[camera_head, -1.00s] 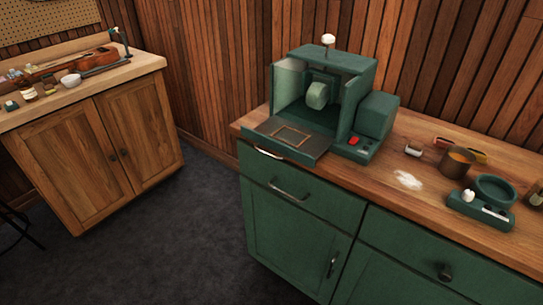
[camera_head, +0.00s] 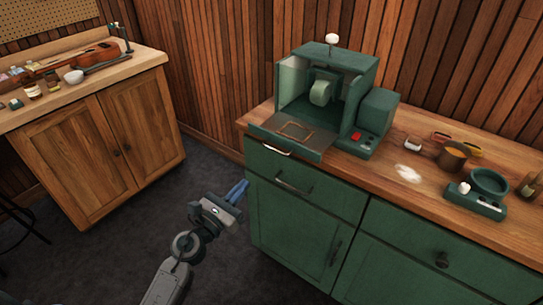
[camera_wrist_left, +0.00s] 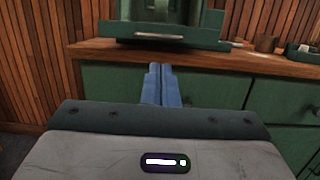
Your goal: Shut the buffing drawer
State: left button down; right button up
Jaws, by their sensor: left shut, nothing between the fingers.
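The green buffing machine (camera_head: 323,66) stands on the wooden counter with its front open and a buffing wheel (camera_head: 320,91) inside. Its shallow drawer (camera_head: 320,142) sticks out at the front, with a pale handle (camera_head: 277,150) near the counter's front edge. The wrist view shows the drawer's front (camera_wrist_left: 206,44) and handle (camera_wrist_left: 159,36) above and beyond my fingers. My left gripper (camera_head: 238,189) is shut and empty, in front of the green cabinet and apart from the drawer. It also shows in the left wrist view (camera_wrist_left: 158,84). My right gripper is in neither view.
The green cabinet (camera_head: 300,230) below has closed drawers and doors with projecting handles. A brown pot (camera_head: 453,158), a green dish (camera_head: 489,183) and a white powder patch (camera_head: 408,172) lie to the right. A wooden workbench (camera_head: 95,140) stands left; dark floor lies between.

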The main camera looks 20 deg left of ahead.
pick_arm(q)
jog(key=p, duration=0.3)
send_near(294, 135)
jog(key=s+a+r, duration=0.1)
jog(key=s+r, duration=0.1)
jog(key=s, duration=0.2)
jog(key=shift+w+a, duration=0.25)
jog(key=f+b+x, duration=0.1)
jog(key=x, duration=0.3)
jog(key=b+x, duration=0.1)
jog(key=x, duration=0.3)
jog(key=f+b+x, duration=0.1)
jog(key=b+x, duration=0.1)
jog(key=x, duration=0.3)
jog(key=shift+w+d+f, duration=0.2)
jog(key=shift+w+f, duration=0.1)
jog(key=shift+f, duration=0.05)
jog(key=shift+r, duration=0.4)
